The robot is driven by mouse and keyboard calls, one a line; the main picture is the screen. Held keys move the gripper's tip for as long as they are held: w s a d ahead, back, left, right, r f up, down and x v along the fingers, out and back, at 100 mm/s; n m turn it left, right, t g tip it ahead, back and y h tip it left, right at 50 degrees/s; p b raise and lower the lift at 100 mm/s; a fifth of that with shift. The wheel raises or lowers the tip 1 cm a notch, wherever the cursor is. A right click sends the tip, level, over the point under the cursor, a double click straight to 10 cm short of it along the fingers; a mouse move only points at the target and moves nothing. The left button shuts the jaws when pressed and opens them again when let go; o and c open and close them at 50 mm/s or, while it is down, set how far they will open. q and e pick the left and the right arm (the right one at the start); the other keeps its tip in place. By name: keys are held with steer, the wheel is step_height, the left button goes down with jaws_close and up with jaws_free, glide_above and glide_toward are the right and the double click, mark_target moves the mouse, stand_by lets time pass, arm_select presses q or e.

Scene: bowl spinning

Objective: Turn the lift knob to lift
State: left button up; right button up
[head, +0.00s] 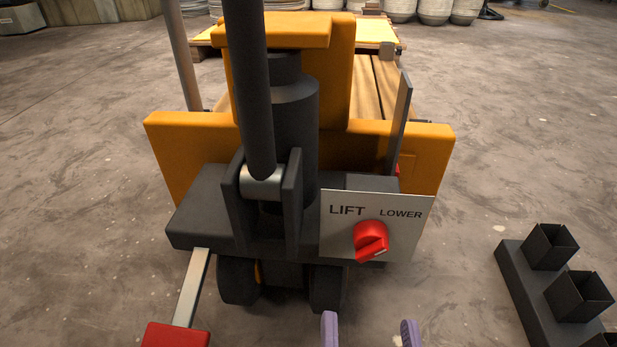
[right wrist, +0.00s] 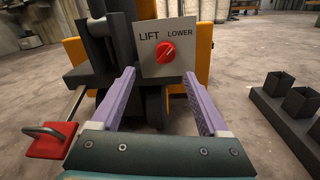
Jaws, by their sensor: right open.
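The red lift knob (head: 371,240) sits on a pale panel (head: 340,241) marked LIFT at left and LOWER at right. The knob also shows in the right wrist view (right wrist: 166,52), with its raised grip slanting from lower left to upper right. My right gripper (head: 369,330) shows only its two purple fingertips at the bottom of the head view. In the right wrist view the right gripper (right wrist: 160,76) is open and empty, its fingers apart and pointing toward the panel, with the knob beyond and above the tips, not touched. My left gripper is not in view.
The panel is on an orange and black lift truck (head: 185,150) with a dark upright handle bar (head: 254,90). A red pedal (head: 176,335) juts out at lower left. A black rack with square sockets (head: 520,290) lies on the floor at right. Floor between truck and rack is clear.

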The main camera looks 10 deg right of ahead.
mark_target(374, 256)
steer(key=b+x, duration=0.1)
steer(key=x, duration=0.5)
steer(key=d+b+x, duration=0.1)
steer(key=x, duration=0.2)
steer(key=shift+b, duration=0.35)
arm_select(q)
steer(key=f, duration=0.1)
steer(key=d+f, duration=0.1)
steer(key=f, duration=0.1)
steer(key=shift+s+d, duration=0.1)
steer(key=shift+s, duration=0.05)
arm_select(e)
steer(key=shift+d+r, duration=0.1)
steer(key=shift+c, duration=0.3)
steer(key=c, duration=0.5)
jaws_close()
